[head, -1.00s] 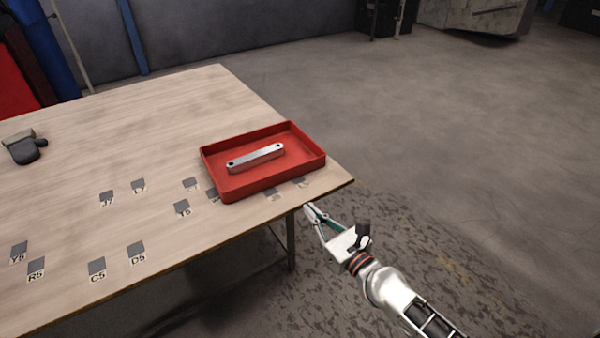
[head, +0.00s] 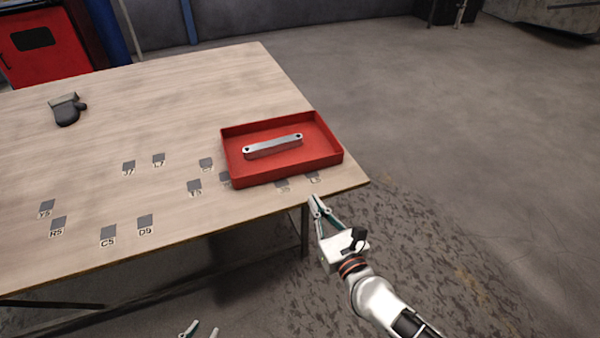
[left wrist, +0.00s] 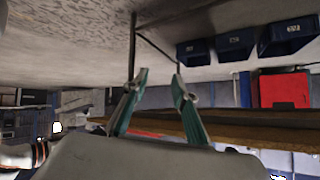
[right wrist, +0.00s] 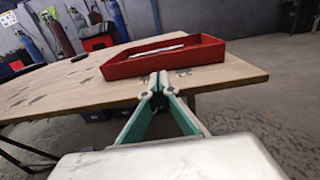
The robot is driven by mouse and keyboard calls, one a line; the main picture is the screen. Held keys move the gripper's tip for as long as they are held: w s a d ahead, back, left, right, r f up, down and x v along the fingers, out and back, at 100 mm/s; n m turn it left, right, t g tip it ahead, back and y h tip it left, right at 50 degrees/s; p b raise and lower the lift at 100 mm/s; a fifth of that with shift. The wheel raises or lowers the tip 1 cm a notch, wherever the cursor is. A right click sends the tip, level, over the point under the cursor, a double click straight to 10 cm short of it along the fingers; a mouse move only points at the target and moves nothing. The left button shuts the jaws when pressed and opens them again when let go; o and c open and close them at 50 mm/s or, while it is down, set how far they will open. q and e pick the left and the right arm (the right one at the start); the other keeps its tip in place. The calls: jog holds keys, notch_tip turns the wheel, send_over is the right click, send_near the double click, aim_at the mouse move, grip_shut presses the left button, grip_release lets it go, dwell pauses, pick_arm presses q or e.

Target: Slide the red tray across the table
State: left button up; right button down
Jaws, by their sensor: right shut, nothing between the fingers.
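The red tray (head: 237,178) sits near the right corner of the wooden table, with a galvanized bracket (head: 272,146) lying in it. The tray also shows in the right wrist view (right wrist: 130,68). My right gripper (head: 314,200) is shut and empty, just off the table's front edge near the right corner. Its fingertips are apart from the tray, which is beyond them. My left gripper (head: 200,333) shows only its fingertips at the bottom of the head view, below the table's front edge. In the left wrist view its fingers (left wrist: 160,82) are spread with nothing between them.
The wooden table (head: 180,100) has several small labelled grey squares along its front, some beside the tray. A dark grey object (head: 67,110) lies at the far left. The table's middle and back are clear. Blue bins (left wrist: 235,45) show in the left wrist view.

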aim_at(294, 166)
jog(key=b+x, duration=0.1)
jog(key=x, duration=0.9)
jog(key=shift+w+f, duration=0.1)
jog(key=shift+w, duration=0.15)
pick_arm(q)
jog(key=shift+f, duration=0.2)
pick_arm(e)
jog(key=shift+w+a, duration=0.25)
jog(key=shift+w, duration=0.35)
pick_arm(q)
jog(key=shift+f, duration=0.1)
pick_arm(e)
jog(key=shift+w+a, duration=0.1)
jog(key=shift+w, duration=0.25)
jog(key=shift+b+x, duration=0.55)
jog(key=shift+x, duration=0.55)
jog(key=shift+w+a, duration=0.1)
jog(key=shift+w, duration=0.2)
pick_arm(q)
jog(key=shift+w+d+r, duration=0.15)
jog(key=shift+w+r, duration=0.1)
jog(key=shift+w, duration=0.1)
